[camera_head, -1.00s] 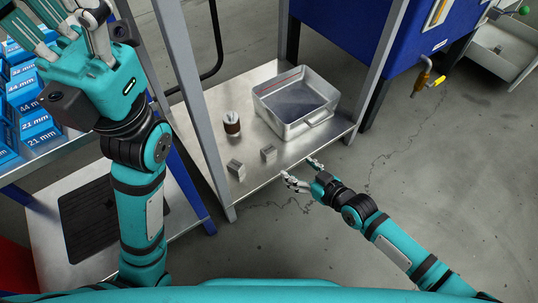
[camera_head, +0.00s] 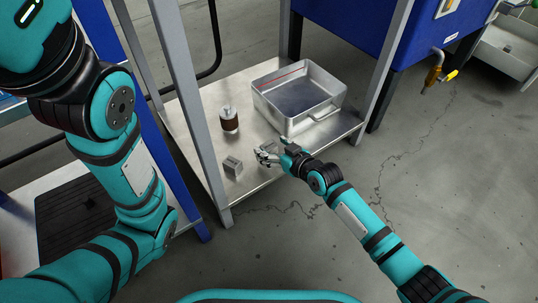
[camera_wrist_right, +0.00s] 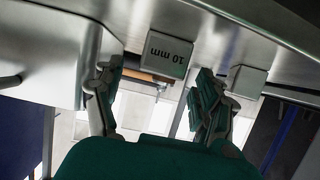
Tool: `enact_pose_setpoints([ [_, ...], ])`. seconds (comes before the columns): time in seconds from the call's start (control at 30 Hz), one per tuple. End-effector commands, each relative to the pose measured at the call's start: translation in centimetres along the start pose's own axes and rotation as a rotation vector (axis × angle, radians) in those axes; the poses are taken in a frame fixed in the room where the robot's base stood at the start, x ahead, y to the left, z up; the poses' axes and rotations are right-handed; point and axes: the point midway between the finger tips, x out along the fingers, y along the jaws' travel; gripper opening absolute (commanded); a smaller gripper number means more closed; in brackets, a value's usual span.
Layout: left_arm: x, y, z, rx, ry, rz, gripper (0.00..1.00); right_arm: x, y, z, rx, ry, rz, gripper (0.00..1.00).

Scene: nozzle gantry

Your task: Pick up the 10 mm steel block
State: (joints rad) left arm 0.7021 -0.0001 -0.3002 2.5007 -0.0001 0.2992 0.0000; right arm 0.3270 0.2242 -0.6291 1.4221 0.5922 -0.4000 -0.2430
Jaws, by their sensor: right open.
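The 10 mm steel block (camera_wrist_right: 168,53) is a small grey block with its label upside down in the right wrist view. It stands on the metal shelf (camera_head: 207,112), ahead of the gap between my right fingers. In the head view my right fingers mostly hide it. My right gripper (camera_head: 271,151) is at the shelf's front edge beside the block. It is open and empty, its two fingers wide apart in the right wrist view (camera_wrist_right: 155,82). My left arm shows at the left of the head view, but its fingers are out of frame.
A second grey block (camera_head: 232,166) stands to the left; it also shows in the right wrist view (camera_wrist_right: 246,80). A brown and silver cylinder (camera_head: 229,119) stands behind. A metal tray (camera_head: 318,117) lies right of the blocks. A grey post (camera_head: 190,90) rises at the left.

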Motion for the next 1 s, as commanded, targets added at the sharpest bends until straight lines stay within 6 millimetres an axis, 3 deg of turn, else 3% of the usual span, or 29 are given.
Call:
enact_pose_setpoints([
  [0.03,-1.3,0.3,-0.4,0.000,-0.001,0.000,0.36,1.0,0.0,0.6,0.000,0.001,0.000,0.73],
  [0.1,-1.8,0.4,-0.6,0.000,0.000,0.000,0.36,1.8,0.0,0.4,0.000,0.001,0.000,0.73],
  [0.47,-1.9,0.4,-0.7,0.000,0.000,0.000,0.36,2.3,0.0,0.0,-0.001,-0.001,0.000,0.72],
  [1.0,-1.9,0.4,-0.6,-0.001,0.000,0.000,0.36,2.3,0.0,0.1,-0.001,-0.001,0.000,0.01],
])
